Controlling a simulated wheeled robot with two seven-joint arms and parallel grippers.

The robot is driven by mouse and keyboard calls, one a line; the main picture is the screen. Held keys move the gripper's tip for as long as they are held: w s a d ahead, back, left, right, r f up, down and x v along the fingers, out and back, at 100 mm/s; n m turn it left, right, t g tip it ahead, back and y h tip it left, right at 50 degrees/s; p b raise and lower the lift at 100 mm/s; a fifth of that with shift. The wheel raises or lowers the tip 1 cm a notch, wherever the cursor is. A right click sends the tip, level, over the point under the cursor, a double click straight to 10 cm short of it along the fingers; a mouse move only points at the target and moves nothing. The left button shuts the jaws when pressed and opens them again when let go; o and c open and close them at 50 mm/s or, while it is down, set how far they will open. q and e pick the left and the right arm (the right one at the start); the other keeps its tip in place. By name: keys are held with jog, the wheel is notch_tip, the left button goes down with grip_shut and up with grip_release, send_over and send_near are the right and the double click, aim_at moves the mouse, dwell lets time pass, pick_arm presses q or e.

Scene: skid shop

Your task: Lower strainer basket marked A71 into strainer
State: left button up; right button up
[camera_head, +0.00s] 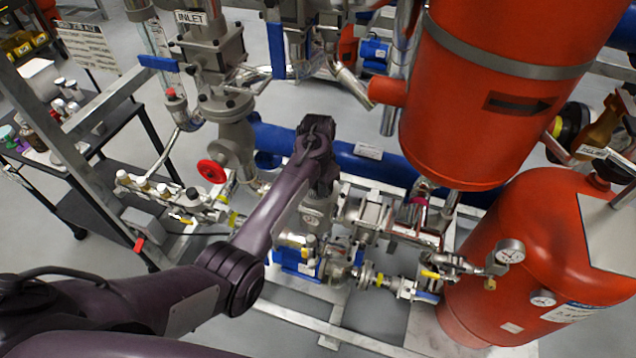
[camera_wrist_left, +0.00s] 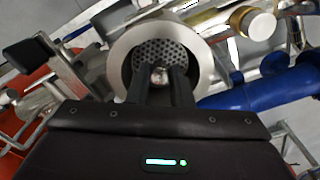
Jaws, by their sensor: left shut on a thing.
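My left gripper (camera_head: 318,140) is seen from above in the head view, over the grey pipework in the middle of the skid; its fingertips are hidden there. In the left wrist view the fingers of my left gripper (camera_wrist_left: 161,78) are shut on a small shiny knob at the middle of the strainer basket (camera_wrist_left: 152,50), which has a perforated top. A wide pale grey ring, the strainer mouth (camera_wrist_left: 121,52), surrounds the basket. How deep the basket sits cannot be told. No A71 mark can be read. My right gripper is not in view.
A large orange tank (camera_head: 480,90) hangs at the right, with a second orange vessel (camera_head: 550,250) below it. A blue pipe (camera_head: 385,165) runs behind the gripper. Valves with a red handwheel (camera_head: 212,171) stand at the left, near a dark shelf cart (camera_head: 110,140).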

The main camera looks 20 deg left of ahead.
pick_arm(q)
jog(key=o, duration=1.2)
jog(key=shift+c, duration=0.2)
jog(key=r+p, duration=0.2)
jog(key=p, duration=0.1)
jog(key=shift+w+r, duration=0.25)
jog(key=shift+r, duration=0.15)
jog(key=shift+s+r, duration=0.1)
jog(key=shift+r, duration=0.1)
jog(key=shift+s+r+b, duration=0.25)
jog(key=shift+r+b, duration=0.05)
jog(key=shift+r, duration=0.45)
jog(key=shift+w+r, duration=0.2)
jog(key=shift+r, duration=0.65)
jog(key=shift+s+r, duration=0.15)
jog(key=shift+r, duration=0.4)
